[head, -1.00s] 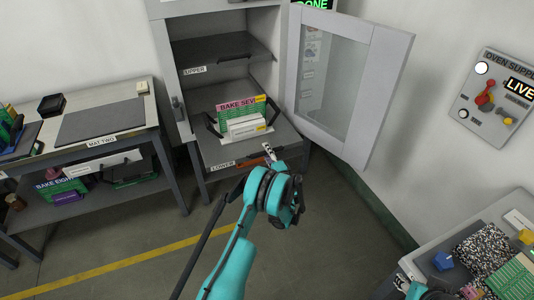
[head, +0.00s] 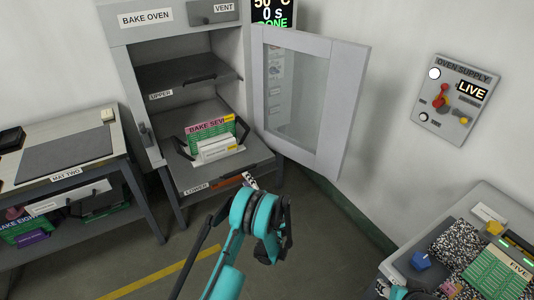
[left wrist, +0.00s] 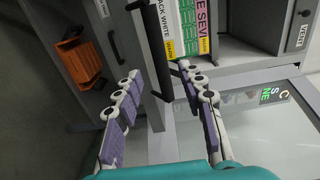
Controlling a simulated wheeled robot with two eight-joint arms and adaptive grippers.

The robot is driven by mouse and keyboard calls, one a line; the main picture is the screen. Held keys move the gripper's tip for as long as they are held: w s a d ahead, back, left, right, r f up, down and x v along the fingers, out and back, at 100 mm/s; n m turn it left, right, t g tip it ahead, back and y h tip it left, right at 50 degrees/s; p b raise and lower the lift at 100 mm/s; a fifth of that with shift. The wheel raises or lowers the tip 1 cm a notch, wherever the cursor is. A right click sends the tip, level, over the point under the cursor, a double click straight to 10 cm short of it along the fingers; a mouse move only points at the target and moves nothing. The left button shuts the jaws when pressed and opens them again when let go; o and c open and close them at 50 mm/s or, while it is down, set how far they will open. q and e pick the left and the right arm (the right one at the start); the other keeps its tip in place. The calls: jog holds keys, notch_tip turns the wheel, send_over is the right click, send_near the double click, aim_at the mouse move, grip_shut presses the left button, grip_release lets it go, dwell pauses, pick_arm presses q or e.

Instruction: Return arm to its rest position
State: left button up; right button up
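My left gripper (head: 250,181) is at the front edge of the oven's pulled-out lower shelf (head: 258,160). In the left wrist view its two purple-padded fingers (left wrist: 161,72) are spread apart with nothing gripped. A dark handle bar (left wrist: 150,50) shows beyond and between them; I cannot tell the exact gap. A tray with a green and pink BAKE SEVEN box (head: 210,132) and white boxes (head: 217,148) sits on the lower shelf. Only part of my right gripper (head: 384,288) shows at the bottom right, and its fingers are unclear.
The oven door (head: 305,105) stands open to the right of the shelf. A mat table (head: 66,150) stands left. A bench (head: 480,215) with a speckled board and a green board is at the lower right. The OVEN SUPPLY panel (head: 445,100) is on the wall. Floor in between is clear.

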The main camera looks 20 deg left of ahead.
pick_arm(q)
jog(key=s+d+r+n+g+h, duration=0.1)
jog(key=s+r+n+g+h, duration=0.15)
jog(key=s+r, duration=0.4)
jog(key=s+d+r+n+g+h, duration=0.1)
jog(key=s+d+r+n+h, duration=0.15)
jog(key=r, duration=0.75)
jog(key=s+d+n+h, duration=0.1)
jog(key=s+d+h, duration=0.3)
jog(key=s, duration=0.9)
jog(key=s+d+r+n+h, duration=0.1)
jog(key=s+d+h, duration=0.3)
jog(key=s+d, duration=0.5)
jog(key=s+n+g, duration=0.1)
jog(key=s, duration=0.4)
jog(key=shift+r+h, duration=0.25)
jog(key=shift+h, duration=0.15)
